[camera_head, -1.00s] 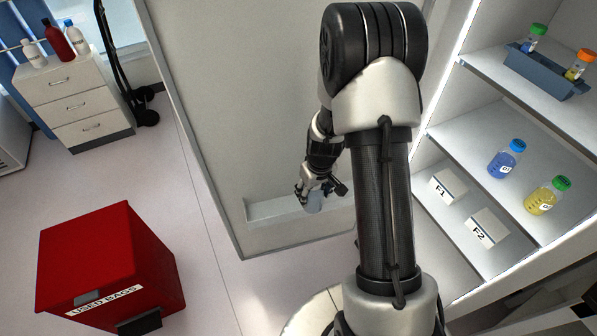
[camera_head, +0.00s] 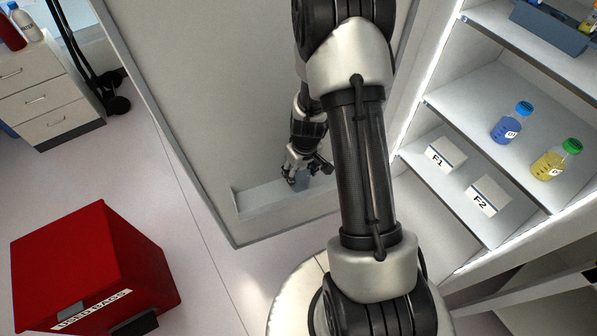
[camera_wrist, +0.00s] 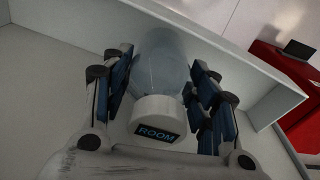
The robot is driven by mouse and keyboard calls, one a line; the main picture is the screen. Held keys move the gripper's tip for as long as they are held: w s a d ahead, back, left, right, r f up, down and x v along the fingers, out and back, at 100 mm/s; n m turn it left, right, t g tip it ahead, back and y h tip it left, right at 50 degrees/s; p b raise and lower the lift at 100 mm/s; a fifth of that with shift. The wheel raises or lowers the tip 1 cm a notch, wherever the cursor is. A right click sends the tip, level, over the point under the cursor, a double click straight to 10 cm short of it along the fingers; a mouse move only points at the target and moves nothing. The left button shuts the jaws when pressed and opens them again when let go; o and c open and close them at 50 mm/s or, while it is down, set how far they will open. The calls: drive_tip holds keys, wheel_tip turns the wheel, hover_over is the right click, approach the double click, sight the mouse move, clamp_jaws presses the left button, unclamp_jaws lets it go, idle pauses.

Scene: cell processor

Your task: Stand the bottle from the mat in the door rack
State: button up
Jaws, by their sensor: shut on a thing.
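My gripper (camera_head: 293,172) is at the door rack (camera_head: 262,197), the pale shelf low on the inside of the open door. In the wrist view my gripper (camera_wrist: 160,95) is shut on a clear bottle (camera_wrist: 160,62) with a white cap labelled ROOM (camera_wrist: 157,124). The blue-lined fingers lie on both sides of the bottle. The bottle is inside the door rack, whose front wall (camera_wrist: 240,60) runs beside it. Its base is hidden, so I cannot tell whether it touches the rack floor. In the head view the bottle is mostly hidden by my gripper. The mat is not in view.
The lit cabinet at right holds a blue-capped bottle (camera_head: 512,122), a green-capped yellow bottle (camera_head: 556,159), boxes F1 (camera_head: 446,154) and F2 (camera_head: 488,195), and a blue tray (camera_head: 550,38). A red bin (camera_head: 85,262) stands at lower left. A drawer unit (camera_head: 50,98) stands beyond it.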

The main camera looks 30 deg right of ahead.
drive_tip(key=shift+w, duration=0.25)
drive_tip(key=shift+s, duration=0.25)
drive_tip(key=shift+f, duration=0.1)
drive_tip(key=o, duration=1.4)
